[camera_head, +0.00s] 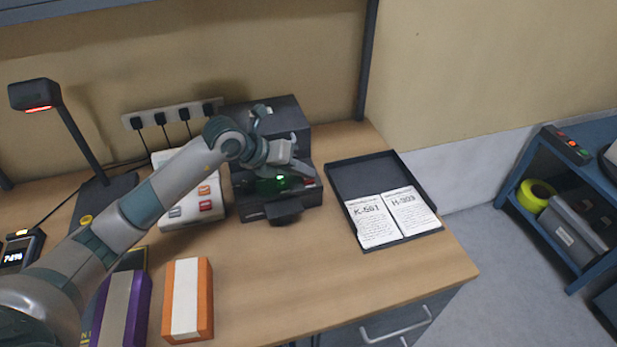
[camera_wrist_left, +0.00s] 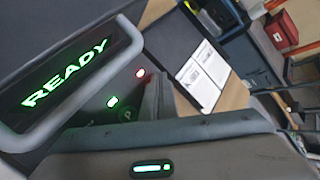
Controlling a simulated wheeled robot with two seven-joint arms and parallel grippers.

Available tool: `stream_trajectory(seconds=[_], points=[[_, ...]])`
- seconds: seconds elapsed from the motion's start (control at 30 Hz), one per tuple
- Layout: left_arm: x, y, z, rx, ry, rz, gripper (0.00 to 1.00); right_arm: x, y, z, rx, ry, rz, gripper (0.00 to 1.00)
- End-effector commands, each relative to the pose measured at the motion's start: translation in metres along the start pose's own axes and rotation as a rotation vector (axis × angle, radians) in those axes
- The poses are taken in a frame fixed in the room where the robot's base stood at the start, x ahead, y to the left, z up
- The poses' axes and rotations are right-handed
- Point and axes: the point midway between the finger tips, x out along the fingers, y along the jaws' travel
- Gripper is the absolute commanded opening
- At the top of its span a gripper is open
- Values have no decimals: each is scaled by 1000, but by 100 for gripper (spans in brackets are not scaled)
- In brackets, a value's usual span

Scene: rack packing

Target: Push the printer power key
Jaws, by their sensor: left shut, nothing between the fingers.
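The printer (camera_head: 283,110) is a dark box at the back of the bench, against the wall. Its front has a green-lit area and a small red light, partly hidden by my left arm. In the left wrist view the printer's display (camera_wrist_left: 68,75) reads READY in green. Beside it are a green light, a reddish light and a round dark key marked P (camera_wrist_left: 127,115). My left gripper (camera_head: 300,168) is shut and empty, over the printer's front. In the left wrist view its grey fingers appear close to the P key; I cannot tell if they touch. My right gripper is not in view.
A black tray (camera_head: 335,190) with two printed labels lies right of the printer. A pale panel with coloured switches (camera_head: 160,162) stands left of it. An orange-and-white box (camera_head: 187,300) and a purple one (camera_head: 140,310) are at the front. A scanner stand (camera_head: 82,138) is at the left.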

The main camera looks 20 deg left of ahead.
Motion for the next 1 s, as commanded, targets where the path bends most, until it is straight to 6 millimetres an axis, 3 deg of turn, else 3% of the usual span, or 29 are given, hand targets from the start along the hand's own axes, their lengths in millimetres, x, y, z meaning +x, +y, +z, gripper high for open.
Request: stream_trajectory(seconds=[1.0], points=[[-18, -13, 13, 1, 0, 0, 0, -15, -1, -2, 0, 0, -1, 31]])
